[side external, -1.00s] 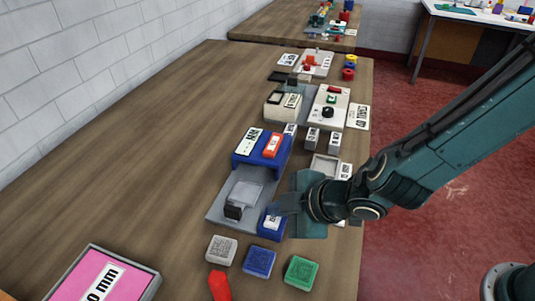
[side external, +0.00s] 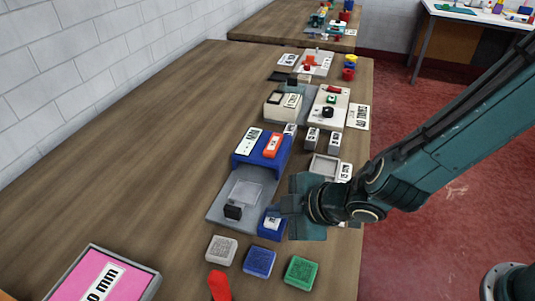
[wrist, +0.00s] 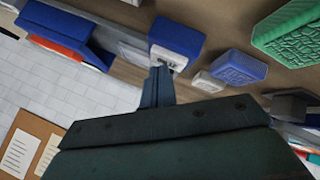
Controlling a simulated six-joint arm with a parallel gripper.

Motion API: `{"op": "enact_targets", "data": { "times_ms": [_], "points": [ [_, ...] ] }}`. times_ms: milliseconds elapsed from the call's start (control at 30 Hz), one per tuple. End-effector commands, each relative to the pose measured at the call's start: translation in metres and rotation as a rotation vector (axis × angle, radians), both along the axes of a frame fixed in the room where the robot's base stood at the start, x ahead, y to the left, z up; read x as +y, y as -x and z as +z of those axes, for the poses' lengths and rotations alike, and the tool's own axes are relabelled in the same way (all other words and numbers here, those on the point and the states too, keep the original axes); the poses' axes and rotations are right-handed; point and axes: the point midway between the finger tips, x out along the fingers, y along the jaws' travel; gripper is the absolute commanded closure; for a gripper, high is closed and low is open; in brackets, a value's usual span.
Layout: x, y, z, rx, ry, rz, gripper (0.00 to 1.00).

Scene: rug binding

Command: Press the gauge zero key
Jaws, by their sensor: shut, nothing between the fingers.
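A blue block with a small white-labelled face (side external: 271,222) stands at the near right corner of the grey gauge plate (side external: 216,208). It may be the zero key; its lettering is too small to read. It also shows in the wrist view (wrist: 176,38). My gripper (side external: 281,208) is shut and empty, close beside the block's right side. In the wrist view its closed fingertips (wrist: 160,72) are just below the white label; I cannot tell whether they touch it. A blue housing (side external: 262,150) with an orange labelled piece (side external: 272,145) stands at the plate's far end.
White (side external: 221,249), blue (side external: 260,261) and green (side external: 301,271) blocks stand nearer, beside a red object (side external: 219,285). A pink-faced tray (side external: 102,275) is at the near left.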

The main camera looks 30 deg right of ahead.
Motion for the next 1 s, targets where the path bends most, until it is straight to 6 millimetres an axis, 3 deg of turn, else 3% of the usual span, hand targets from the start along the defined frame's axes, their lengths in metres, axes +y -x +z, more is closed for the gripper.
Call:
{"op": "enact_targets", "data": {
  "times_ms": [567, 1000],
  "points": [
    [0.000, 0.000, -0.003, 0.002, 0.001, -0.001, 1.00],
    [0.000, 0.000, 0.012, 0.000, 0.000, 0.000, 1.00]
  ]
}}
